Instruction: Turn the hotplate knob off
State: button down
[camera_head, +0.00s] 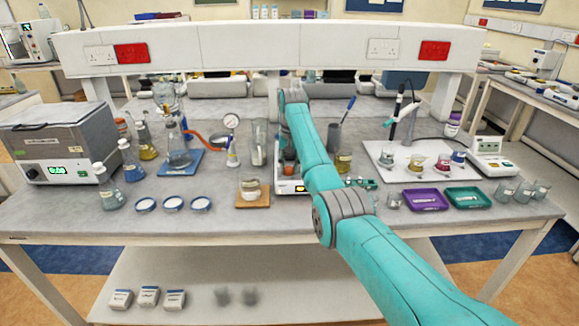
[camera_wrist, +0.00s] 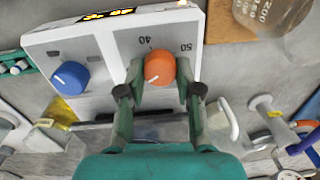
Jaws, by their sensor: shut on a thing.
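My gripper (camera_wrist: 160,76) is shut on the orange knob, one finger on each side.
A beaker on a wooden board (camera_head: 253,203) stands just left of the hotplate. A white tray (camera_head: 385,150) with small coloured flasks, a purple tray (camera_head: 426,207) and a teal tray (camera_head: 468,206) lie to the right. Three dishes (camera_head: 172,204) are at the left front.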

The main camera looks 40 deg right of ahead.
aim_at(289, 167)
jog(key=n, duration=0.6)
jog(key=shift+a+n, duration=0.1)
jog(key=shift+n, duration=0.2)
jog(key=n, duration=0.5)
jog(key=shift+n, duration=0.3)
jog(key=c, duration=0.8)
grip_release()
jog(key=shift+w, duration=0.1)
jog(key=r, duration=1.2)
jog(key=shift+d, duration=0.2)
jog(key=shift+f, duration=0.1)
